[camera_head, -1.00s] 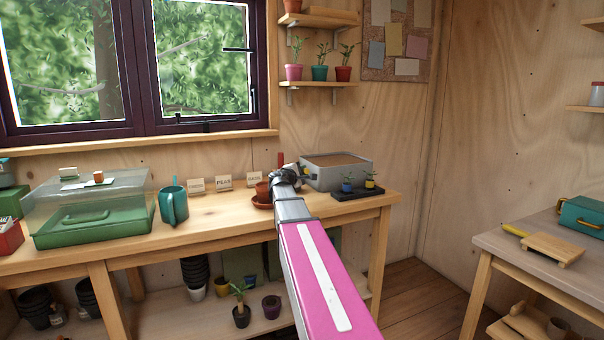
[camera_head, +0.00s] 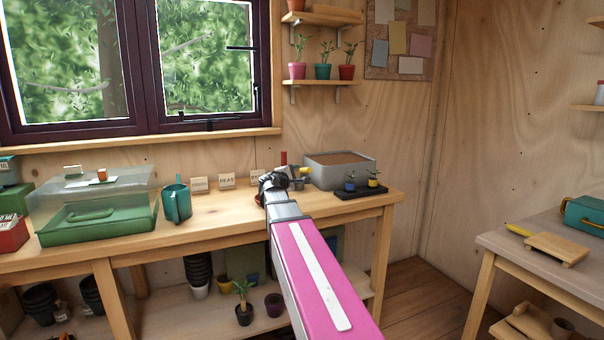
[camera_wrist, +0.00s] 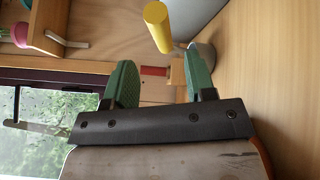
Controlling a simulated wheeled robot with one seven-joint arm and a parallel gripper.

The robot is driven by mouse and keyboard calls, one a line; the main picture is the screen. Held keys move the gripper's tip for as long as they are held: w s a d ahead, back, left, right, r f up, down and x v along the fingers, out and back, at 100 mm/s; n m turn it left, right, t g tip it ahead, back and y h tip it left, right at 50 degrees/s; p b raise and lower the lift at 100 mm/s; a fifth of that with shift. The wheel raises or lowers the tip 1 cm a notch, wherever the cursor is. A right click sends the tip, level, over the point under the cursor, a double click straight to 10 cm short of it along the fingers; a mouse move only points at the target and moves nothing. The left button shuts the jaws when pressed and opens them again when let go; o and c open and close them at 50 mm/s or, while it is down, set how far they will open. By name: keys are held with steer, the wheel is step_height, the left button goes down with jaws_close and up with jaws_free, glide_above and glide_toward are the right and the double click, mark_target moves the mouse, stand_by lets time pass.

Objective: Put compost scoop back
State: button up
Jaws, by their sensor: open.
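A scoop with a yellow handle (camera_head: 303,170) shows just right of my gripper (camera_head: 273,181) in the head view, in front of the grey compost box (camera_head: 350,175). In the wrist view, the yellow handle (camera_wrist: 158,28) lies beyond the green fingertips of my gripper (camera_wrist: 160,60). A thin neck runs from the handle toward the right finger, and a grey rounded part shows behind that finger. The fingers are spread, with nothing clasped between them. I cannot tell whether the right finger touches the scoop. The scoop's lower part is mostly hidden.
A black tray with two small plants (camera_head: 362,191) sits at the bench's right end. A teal watering can (camera_head: 176,203), seed cards (camera_head: 227,181) and a green propagator (camera_head: 95,220) stand left. A side table (camera_head: 500,243) is at right, with clear floor between.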

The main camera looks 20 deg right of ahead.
steer(key=shift+v, duration=2.3)
